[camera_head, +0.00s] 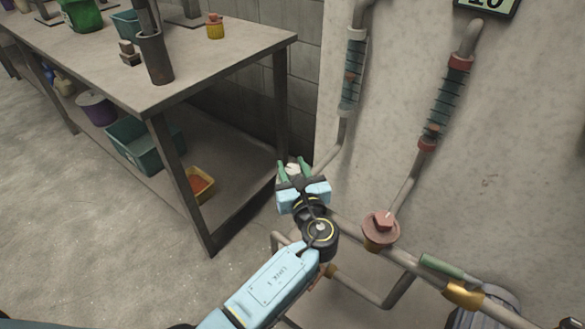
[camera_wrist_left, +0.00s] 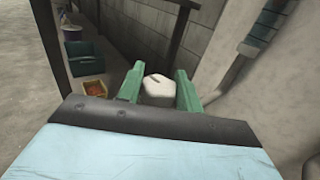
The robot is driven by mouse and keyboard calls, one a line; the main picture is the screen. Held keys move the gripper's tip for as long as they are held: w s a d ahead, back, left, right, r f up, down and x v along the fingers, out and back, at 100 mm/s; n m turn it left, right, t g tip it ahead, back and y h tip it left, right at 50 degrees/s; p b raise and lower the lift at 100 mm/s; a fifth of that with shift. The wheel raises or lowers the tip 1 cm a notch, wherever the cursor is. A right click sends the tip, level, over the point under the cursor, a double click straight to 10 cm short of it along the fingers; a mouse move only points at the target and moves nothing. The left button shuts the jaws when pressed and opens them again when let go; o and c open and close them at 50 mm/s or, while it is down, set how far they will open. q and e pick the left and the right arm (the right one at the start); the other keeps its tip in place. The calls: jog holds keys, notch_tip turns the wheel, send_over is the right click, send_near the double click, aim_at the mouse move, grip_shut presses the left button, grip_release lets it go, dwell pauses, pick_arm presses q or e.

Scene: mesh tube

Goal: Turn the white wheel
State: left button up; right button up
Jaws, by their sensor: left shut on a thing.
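The white wheel (camera_wrist_left: 158,88) sits between the two green fingers of my left gripper (camera_wrist_left: 158,92) in the left wrist view. The fingers are shut on it, one at each side. In the head view a small white part of the wheel (camera_head: 292,169) shows between the green fingertips of my left gripper (camera_head: 293,172). The gripper's body hides most of the wheel and the pipe under it. My right gripper is not in either view.
A workbench (camera_head: 225,55) stands at the left, its near leg close to my left arm. Pipes run up the pale wall. A reddish valve cap (camera_head: 381,229) and a green-handled lever (camera_head: 442,266) sit right of my gripper. A yellow bin (camera_head: 200,184) lies under the bench.

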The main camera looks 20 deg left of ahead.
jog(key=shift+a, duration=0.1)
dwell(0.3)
pick_arm(q)
jog(key=o, duration=1)
jog(key=shift+s+d, duration=0.2)
jog(key=shift+s, duration=0.1)
jog(key=p+v, duration=0.3)
jog(key=v, duration=0.9)
jog(key=shift+s+d, duration=0.15)
jog(key=shift+s, duration=0.15)
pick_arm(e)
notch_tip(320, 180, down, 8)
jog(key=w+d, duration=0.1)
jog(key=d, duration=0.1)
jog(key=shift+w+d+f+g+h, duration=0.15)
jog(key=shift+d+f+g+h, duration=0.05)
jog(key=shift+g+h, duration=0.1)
